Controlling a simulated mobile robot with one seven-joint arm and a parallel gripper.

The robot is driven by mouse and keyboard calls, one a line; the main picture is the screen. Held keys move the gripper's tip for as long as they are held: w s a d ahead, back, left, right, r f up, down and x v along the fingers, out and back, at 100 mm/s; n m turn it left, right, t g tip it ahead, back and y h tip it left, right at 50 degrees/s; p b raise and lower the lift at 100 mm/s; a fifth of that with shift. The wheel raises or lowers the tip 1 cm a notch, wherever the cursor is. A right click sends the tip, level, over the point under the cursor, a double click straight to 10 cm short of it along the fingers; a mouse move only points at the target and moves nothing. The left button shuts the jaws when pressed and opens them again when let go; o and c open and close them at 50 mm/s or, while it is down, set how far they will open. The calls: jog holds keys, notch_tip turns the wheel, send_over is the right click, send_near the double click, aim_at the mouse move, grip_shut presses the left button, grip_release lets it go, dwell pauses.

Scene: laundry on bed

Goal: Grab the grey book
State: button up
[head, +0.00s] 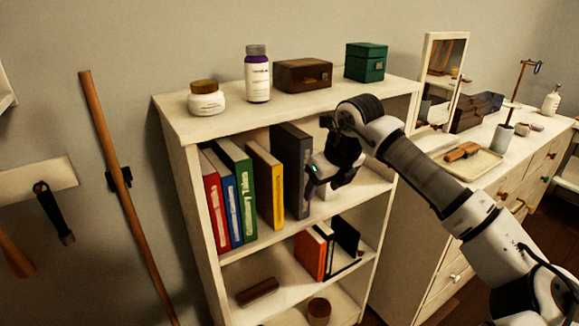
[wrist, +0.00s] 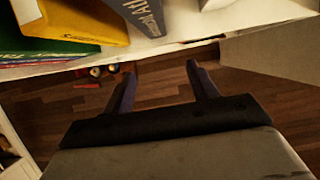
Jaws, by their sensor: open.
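The grey book (head: 295,172) stands upright on the upper shelf of the white bookcase, at the right end of the row and beside the yellow book. Its lower spine with pale lettering shows at the top of the wrist view (wrist: 142,14). My gripper (head: 322,176) is just right of the grey book in the head view, partly covering the space beside it. In the wrist view my gripper (wrist: 162,80) has its two fingers spread, with only floor visible between them. The book lies beyond the fingertips, and nothing is held.
Yellow (head: 266,184), green (head: 236,188), blue (head: 219,198) and red (head: 213,208) books stand left of the grey one. The bookcase (head: 177,130) has a jar, bottle and boxes on top. A dresser (head: 405,220) stands to the right. The shelf right of my gripper looks clear.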

aim_at(306, 177)
jog(key=w+a, duration=0.1)
jog(key=w+a+p, duration=0.1)
jog(key=w, duration=0.1)
jog(key=w+a+p, duration=0.1)
jog(key=w, duration=0.1)
jog(key=shift+w+a+f, duration=0.1)
jog(key=shift+a+f, duration=0.3)
jog(key=shift+f, duration=0.2)
jog(key=shift+r, duration=0.1)
grip_shut()
